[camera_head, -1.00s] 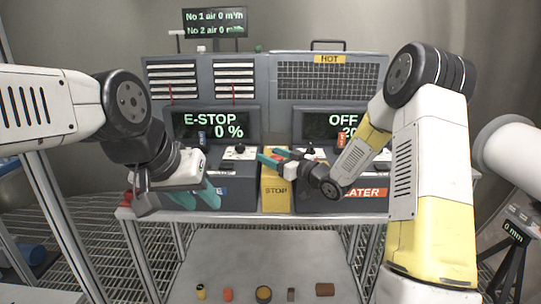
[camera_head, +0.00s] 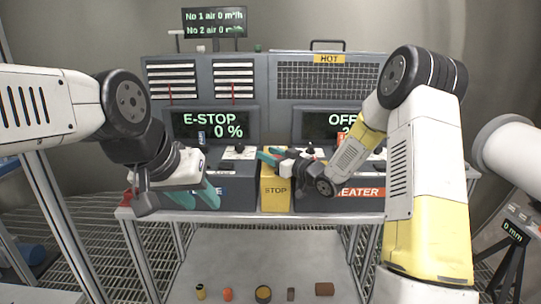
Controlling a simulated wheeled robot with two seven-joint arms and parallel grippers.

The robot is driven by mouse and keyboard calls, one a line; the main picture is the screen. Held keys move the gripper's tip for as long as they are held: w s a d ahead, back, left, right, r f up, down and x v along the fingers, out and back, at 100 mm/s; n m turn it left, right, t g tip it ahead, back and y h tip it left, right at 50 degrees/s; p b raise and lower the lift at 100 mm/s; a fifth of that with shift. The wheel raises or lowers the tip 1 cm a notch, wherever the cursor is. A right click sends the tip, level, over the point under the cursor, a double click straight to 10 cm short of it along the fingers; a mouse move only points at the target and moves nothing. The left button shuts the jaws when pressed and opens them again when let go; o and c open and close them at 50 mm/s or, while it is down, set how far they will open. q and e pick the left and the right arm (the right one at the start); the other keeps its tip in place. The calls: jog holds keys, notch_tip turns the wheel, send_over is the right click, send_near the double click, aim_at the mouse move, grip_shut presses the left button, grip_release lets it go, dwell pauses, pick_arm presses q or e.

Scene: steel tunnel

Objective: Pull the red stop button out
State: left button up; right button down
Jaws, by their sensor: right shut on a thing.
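A yellow box marked STOP (camera_head: 275,195) stands at the front middle of the bench between two dark consoles. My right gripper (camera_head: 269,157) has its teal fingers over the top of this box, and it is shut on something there. The red stop button itself is hidden by the fingers, so I cannot see whether it is pushed in or out. The left display (camera_head: 209,124) reads E-STOP and 0 %. My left gripper (camera_head: 196,196) hangs at the front left of the bench, before the left console, with its teal fingers apart and nothing visible between them.
The right console has a red HEATER label (camera_head: 362,193) and a display (camera_head: 326,124) reading OFF, partly hidden by my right arm. Black knobs sit on both consoles. A lower shelf (camera_head: 255,265) holds several small items. A red object (camera_head: 126,199) lies at the bench's left corner.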

jog(key=shift+r, duration=0.85)
jog(key=c, duration=0.8)
grip_release()
jog(key=shift+r, duration=0.1)
jog(key=shift+c, duration=0.2)
jog(key=shift+d, duration=0.1)
jog(key=shift+s+d, duration=0.2)
jog(key=shift+s, duration=0.05)
jog(key=v, duration=0.7)
jog(key=shift+s, duration=0.1)
jog(key=shift+d, duration=0.1)
